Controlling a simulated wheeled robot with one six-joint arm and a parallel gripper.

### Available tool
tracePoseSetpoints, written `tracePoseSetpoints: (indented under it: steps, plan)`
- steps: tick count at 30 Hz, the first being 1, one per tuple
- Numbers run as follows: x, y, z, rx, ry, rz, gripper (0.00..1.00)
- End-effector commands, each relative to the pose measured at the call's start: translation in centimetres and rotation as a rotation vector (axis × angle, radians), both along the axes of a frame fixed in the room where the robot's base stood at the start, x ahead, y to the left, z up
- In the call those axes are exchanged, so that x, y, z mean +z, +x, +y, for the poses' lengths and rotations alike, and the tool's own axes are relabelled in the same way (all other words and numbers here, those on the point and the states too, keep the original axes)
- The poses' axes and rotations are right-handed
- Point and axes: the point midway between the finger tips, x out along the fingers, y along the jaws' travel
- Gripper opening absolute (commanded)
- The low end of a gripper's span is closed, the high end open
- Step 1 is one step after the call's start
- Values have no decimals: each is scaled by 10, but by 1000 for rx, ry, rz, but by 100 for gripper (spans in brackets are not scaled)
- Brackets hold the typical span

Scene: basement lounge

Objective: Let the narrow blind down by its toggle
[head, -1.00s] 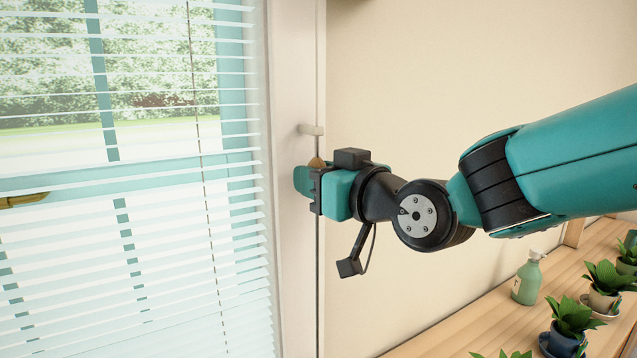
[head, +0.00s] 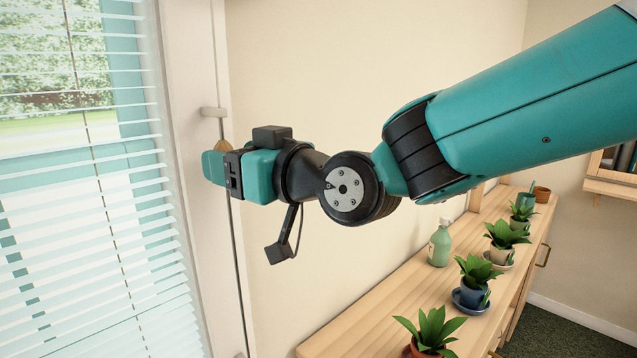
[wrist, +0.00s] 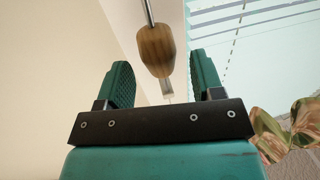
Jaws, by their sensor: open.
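The wooden toggle (wrist: 155,50) hangs on a thin cord. In the wrist view it lies between the two fingers of my gripper (wrist: 162,80), with a gap on each side. In the head view only the top of the toggle (head: 222,146) shows, just above my gripper (head: 212,168), which hides the rest. My gripper is open and level at the window frame. A white-slatted blind (head: 95,230) hangs over the window at left; its top and bottom are outside the view. It also shows at upper right in the wrist view (wrist: 245,30).
A pale cleat (head: 213,112) sticks out just above the toggle. A wooden sideboard (head: 345,335) along the wall at right holds a green bottle (head: 440,246) and several potted plants (head: 478,275). The wall between is bare. A leaf-patterned item (wrist: 285,130) shows at right in the wrist view.

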Motion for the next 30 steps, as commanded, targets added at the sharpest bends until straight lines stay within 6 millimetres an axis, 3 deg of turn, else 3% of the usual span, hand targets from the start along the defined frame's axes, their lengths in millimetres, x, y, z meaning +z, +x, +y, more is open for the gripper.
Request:
tracePoseSetpoints:
  steps: [9,15,21,30]
  plan:
    - [-4,-42,-72,-6,3,-4,61]
    - [-3,-64,-108,-4,3,-5,61]
    - [-1,-74,-125,-2,3,-4,61]
    - [0,-76,-127,-1,2,-2,61]
